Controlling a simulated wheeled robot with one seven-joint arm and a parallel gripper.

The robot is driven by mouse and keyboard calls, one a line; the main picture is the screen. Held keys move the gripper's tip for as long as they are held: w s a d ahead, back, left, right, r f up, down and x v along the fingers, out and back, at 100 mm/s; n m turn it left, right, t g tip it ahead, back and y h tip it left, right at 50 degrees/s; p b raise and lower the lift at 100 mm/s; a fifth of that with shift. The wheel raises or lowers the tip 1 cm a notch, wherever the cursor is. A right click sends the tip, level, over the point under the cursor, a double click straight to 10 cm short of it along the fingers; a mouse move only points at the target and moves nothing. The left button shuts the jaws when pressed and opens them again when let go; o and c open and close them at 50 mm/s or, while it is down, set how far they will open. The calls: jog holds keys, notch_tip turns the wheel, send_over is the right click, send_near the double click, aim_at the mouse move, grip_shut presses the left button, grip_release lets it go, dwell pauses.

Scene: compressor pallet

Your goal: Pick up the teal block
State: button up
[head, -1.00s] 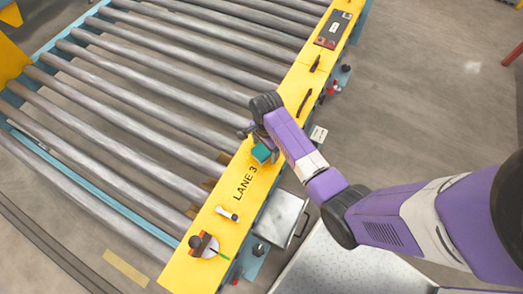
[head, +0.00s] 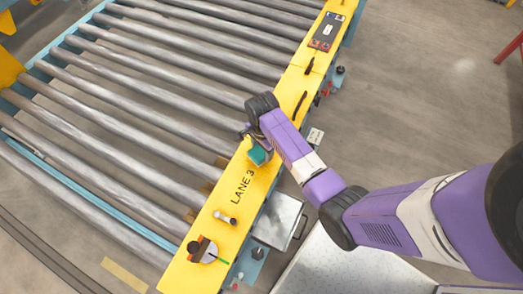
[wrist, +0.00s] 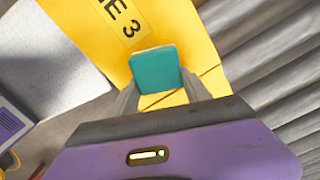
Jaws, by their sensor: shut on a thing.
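The teal block (head: 259,155) is at my gripper, over the yellow rail (head: 236,178) beside the "LANE 3" lettering. In the wrist view the teal block (wrist: 156,69) sits between the two fingers of my gripper (wrist: 160,88), which are shut on it. Yellow surface shows behind and below the block there. I cannot tell whether the block touches the rail or is just above it. In the head view my arm hides most of my gripper.
Grey rollers (head: 150,95) lie left of the rail. On the rail are a white-and-black item (head: 226,217), an orange-and-white item with a black knob (head: 203,249), dark slim items (head: 300,103) and a dark panel (head: 327,31). A metal box (head: 279,219) is beside the rail.

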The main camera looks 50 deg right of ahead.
aim_at(262, 150)
notch_tip(262, 150, up, 19)
jog(key=p, duration=0.4)
